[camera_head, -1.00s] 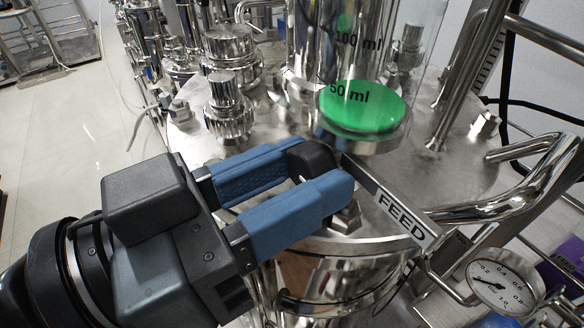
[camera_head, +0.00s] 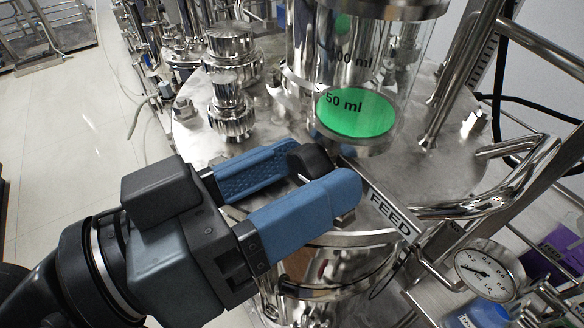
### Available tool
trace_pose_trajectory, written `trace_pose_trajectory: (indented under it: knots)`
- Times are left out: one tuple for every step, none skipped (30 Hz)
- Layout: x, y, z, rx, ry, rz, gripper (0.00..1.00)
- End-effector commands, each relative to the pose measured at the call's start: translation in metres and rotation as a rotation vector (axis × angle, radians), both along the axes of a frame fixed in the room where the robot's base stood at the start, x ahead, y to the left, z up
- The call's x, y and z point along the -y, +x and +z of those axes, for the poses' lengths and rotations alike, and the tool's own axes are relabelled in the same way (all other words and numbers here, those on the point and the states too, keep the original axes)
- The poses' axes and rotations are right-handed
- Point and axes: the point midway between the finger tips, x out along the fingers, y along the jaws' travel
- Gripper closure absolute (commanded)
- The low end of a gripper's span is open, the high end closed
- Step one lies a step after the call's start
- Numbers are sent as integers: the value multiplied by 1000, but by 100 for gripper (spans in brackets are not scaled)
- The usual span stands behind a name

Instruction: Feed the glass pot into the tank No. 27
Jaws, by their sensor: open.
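The glass pot (camera_head: 405,62) is a clear cylinder standing upright over the lid of a steel tank (camera_head: 458,178). Bright green liquid (camera_head: 355,113) shows near its bottom, by the "50 ml" mark, and a "100 ml" mark is higher up. A label plate reading FEED (camera_head: 385,208) sticks out below the pot. My gripper (camera_head: 324,172) has blue fingers, spread apart around a black knob (camera_head: 312,158) just below the pot. I cannot tell whether either finger touches the knob. No number 27 is readable here.
Steel fittings (camera_head: 230,90) stand on the lid left of the pot. A bent steel handle (camera_head: 520,185) and a pressure gauge (camera_head: 490,270) are at right. A blue container (camera_head: 488,314) and a purple one (camera_head: 560,255) sit lower right.

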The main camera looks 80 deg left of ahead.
Motion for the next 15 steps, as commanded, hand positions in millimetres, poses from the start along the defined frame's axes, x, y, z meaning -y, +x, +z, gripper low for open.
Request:
trace_pose_trajectory:
  knots:
    - [0,0,0,0,0,0,38]
    - [0,0,0,0,0,0,38]
    - [0,0,0,0,0,0,38]
    - [0,-1,0,0,0,0,38]
    - [0,-1,0,0,0,1,38]
    - [1,-4,-1,0,0,1,38]
    - [1,-6,-1,0,1,2,38]
    - [2,-9,-1,0,1,2,38]
    - [4,-14,-1,1,1,2,38]
    - [5,-18,-2,0,1,2,38]
    - [7,-23,-2,0,1,4,38]
    - [9,-30,-2,0,1,4,38]
    - [10,-35,-2,0,0,4,38]
    - [11,-40,-2,0,0,4,38]
    - [14,-46,-2,0,1,3,38]
